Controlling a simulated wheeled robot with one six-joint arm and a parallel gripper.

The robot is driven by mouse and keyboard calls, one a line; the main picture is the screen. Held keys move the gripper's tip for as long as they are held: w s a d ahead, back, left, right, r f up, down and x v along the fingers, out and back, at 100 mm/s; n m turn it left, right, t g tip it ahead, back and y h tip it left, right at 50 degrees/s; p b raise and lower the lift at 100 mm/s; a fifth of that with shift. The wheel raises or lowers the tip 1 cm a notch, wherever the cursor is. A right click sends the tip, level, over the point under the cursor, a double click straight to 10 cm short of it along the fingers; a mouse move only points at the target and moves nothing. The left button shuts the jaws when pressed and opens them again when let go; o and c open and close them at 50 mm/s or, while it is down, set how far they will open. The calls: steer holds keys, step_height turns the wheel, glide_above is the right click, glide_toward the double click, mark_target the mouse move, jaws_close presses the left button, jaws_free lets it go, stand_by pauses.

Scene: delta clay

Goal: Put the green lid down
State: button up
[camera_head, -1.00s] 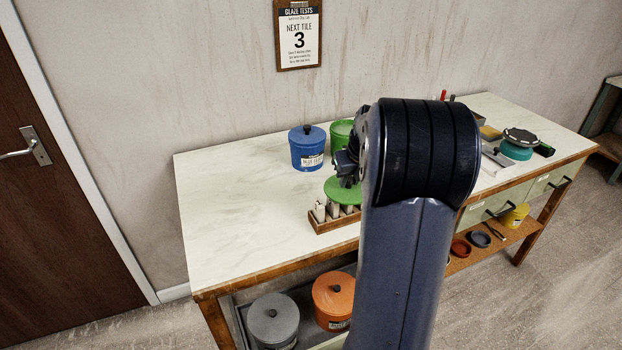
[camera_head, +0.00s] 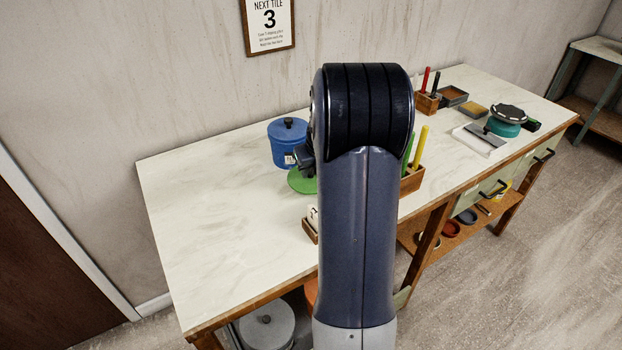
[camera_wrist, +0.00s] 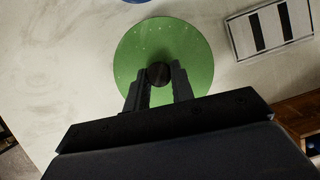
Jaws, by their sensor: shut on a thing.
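The green lid (camera_head: 301,183) is a flat round disc with a dark knob. My gripper (camera_wrist: 158,78) is shut on the knob (camera_wrist: 158,70), with one finger on each side of it. In the wrist view the lid (camera_wrist: 195,60) lies flat-on below the fingers, over pale worktop. In the head view it shows just left of my arm, in front of the blue pot. Part of it is hidden by my wrist. I cannot tell whether it touches the worktop. The green pot is not visible now.
The blue lidded pot (camera_head: 285,150) stands just behind the lid; its edge shows in the wrist view (camera_wrist: 130,1). A wooden tile rack (camera_head: 309,231) is in front, partly hidden. A striped white item (camera_wrist: 268,30) lies to the right. The worktop's left side (camera_head: 210,220) is clear.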

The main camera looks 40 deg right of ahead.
mark_target(312, 179)
steer(key=shift+f, duration=1.8)
steer(key=shift+f, duration=0.1)
steer(key=o, duration=1)
steer(key=shift+s+r, duration=0.15)
steer(key=shift+r, duration=0.4)
steer(key=v, duration=1.1)
steer(key=shift+s, duration=0.1)
